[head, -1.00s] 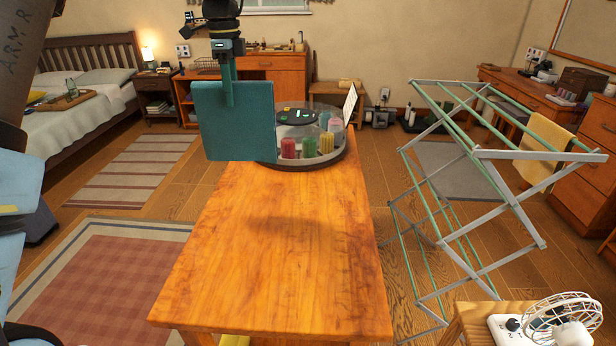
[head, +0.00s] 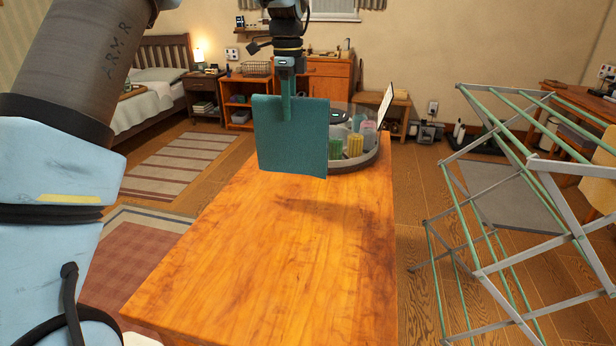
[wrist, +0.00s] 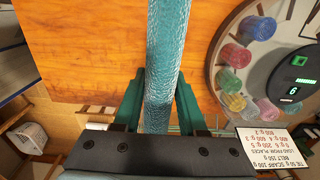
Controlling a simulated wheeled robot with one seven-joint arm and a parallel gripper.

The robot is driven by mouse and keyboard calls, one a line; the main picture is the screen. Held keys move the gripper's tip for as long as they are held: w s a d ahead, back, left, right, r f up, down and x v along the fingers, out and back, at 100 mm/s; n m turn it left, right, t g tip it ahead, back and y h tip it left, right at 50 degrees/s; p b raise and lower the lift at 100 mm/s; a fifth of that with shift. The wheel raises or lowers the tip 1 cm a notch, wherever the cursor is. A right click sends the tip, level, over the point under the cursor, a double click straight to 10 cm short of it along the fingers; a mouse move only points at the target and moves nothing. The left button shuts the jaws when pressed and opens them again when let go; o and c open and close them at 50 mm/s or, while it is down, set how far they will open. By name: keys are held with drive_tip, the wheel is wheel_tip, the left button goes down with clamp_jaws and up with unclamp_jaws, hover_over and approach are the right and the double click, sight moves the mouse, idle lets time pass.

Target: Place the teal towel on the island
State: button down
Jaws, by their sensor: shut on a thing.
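The teal towel (head: 290,140) hangs upright as a flat, folded square from my gripper (head: 287,100). In the wrist view the towel (wrist: 165,60) runs edge-on between the two green fingers of my gripper (wrist: 158,100), which are shut on it. The wooden island (head: 270,265) lies below, with a wide bare top. The towel hangs over the far part of the island, and a shadow falls on the wood to its right. The gap between its lower edge and the top is hard to judge.
A round tray (head: 362,160) with several coloured rolls and a scale stands at the island's far end, partly behind the towel, with a sign card (head: 385,104). A metal drying rack (head: 510,190) stands to the right. The near island top is clear.

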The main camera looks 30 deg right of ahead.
sight(291, 137)
wheel_tip(291, 137, down, 9)
drive_tip(key=p, duration=0.2)
idle(0.3)
drive_tip(key=shift+f, duration=0.15)
drive_tip(key=shift+c, duration=2.3)
unclamp_jaws()
